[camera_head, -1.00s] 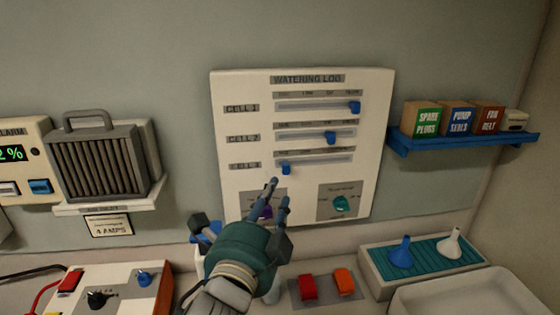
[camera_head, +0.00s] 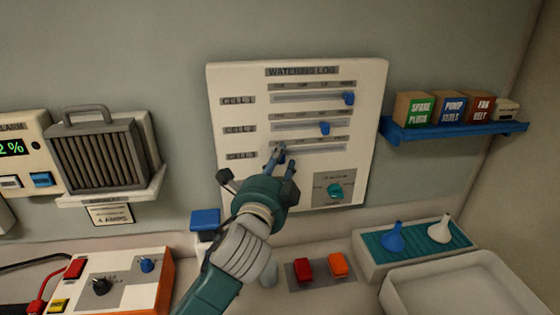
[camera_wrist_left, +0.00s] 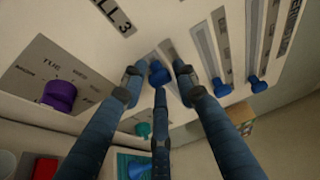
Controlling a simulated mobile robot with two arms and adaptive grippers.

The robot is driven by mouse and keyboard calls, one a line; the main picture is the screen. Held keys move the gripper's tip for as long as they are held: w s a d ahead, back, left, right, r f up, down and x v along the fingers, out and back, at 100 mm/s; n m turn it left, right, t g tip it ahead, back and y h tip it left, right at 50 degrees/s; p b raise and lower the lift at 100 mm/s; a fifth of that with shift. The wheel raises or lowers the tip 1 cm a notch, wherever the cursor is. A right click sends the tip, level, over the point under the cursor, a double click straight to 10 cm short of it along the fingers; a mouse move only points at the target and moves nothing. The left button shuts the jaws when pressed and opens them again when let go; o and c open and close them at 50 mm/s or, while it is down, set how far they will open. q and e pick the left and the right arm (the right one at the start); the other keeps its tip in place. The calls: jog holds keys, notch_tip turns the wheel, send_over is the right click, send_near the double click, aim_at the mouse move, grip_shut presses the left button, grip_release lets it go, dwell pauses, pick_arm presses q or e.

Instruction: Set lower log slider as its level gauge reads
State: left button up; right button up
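The white watering log panel (camera_head: 225,100) on the wall holds three slider tracks labelled as cells. The lower slider's blue knob (camera_head: 282,158) is at the left end of its track, partly hidden by my fingers. My left gripper (camera_head: 285,160) reaches up to it, fingers spread. In the left wrist view the lower knob (camera_wrist_left: 160,74) shows between the fingertips of my left gripper (camera_wrist_left: 158,78); I cannot tell if they touch it. The upper knob (camera_head: 348,98) is far right and the middle knob (camera_head: 324,128) right of centre. I make out no level gauge. My right gripper is out of view.
Below are red (camera_head: 304,269) and orange (camera_head: 338,265) switches and a teal-topped tray (camera_head: 376,246) with funnels. A blue shelf (camera_head: 455,131) holds boxes at right.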

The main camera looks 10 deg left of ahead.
pick_arm(q)
grip_shut()
jog(key=w+d, duration=0.1)
jog(key=d, duration=0.2)
jog(key=w+d, duration=0.1)
jog(key=d, duration=0.2)
jog(key=w+d, duration=0.2)
jog(key=d, duration=0.1)
jog(key=shift+d, duration=0.25)
jog(key=shift+a, duration=0.15)
jog(key=shift+s, duration=0.1)
grip_release()
jog(key=s, duration=1.2)
jog(key=shift+f, duration=0.1)
